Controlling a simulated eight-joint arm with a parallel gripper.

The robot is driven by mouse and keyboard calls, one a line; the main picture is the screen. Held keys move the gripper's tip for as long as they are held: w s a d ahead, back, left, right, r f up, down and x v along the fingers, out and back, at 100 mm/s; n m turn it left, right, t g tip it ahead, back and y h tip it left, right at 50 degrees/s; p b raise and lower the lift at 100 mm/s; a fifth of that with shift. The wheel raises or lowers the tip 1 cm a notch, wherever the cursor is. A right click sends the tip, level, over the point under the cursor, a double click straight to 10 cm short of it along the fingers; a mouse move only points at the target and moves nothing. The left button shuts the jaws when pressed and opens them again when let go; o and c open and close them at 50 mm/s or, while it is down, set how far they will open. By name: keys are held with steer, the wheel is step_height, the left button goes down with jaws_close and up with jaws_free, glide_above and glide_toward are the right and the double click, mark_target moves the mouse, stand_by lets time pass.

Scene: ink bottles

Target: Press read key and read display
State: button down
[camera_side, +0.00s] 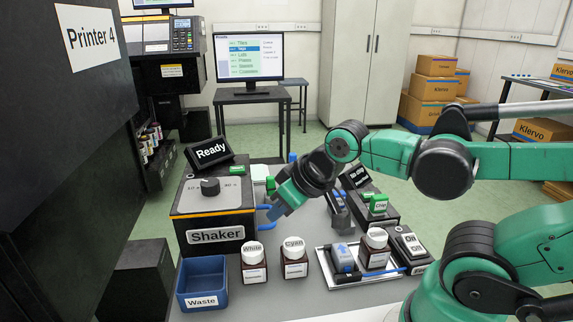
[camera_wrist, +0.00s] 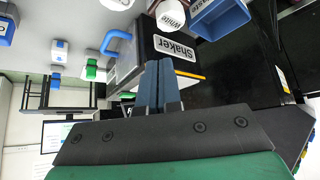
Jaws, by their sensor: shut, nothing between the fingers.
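My gripper (camera_side: 277,212) is in front of the right side of the shaker (camera_side: 214,208), above the table. In the wrist view my gripper's blue fingers (camera_wrist: 155,84) are together, with nothing between them, against the view of the shaker (camera_wrist: 175,48). A tilted black display (camera_side: 211,151) above the shaker reads "Ready". Behind my wrist, a small reader-like device carries a dark display (camera_side: 355,178), which seems to read "No chip", and a green block (camera_side: 378,204) labelled "Chip". I cannot tell which part is the read key. The arm partly hides this device.
White (camera_side: 253,262) and Cyan (camera_side: 294,258) bottles stand in front, beside the blue waste bin (camera_side: 203,286). A tray (camera_side: 341,279) at the right holds another bottle (camera_side: 375,248) and a blue-white item (camera_side: 344,258). A monitor (camera_side: 249,57) shows a list behind.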

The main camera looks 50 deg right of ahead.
step_height(320, 180, up, 5)
steer(key=n+g, duration=0.7)
steer(key=n, duration=0.2)
glide_above(369, 194)
steer(key=shift+f, duration=0.1)
steer(key=shift+f, duration=0.15)
step_height(369, 194, down, 14)
steer(key=shift+a+r, duration=0.1)
steer(key=shift+r, duration=0.05)
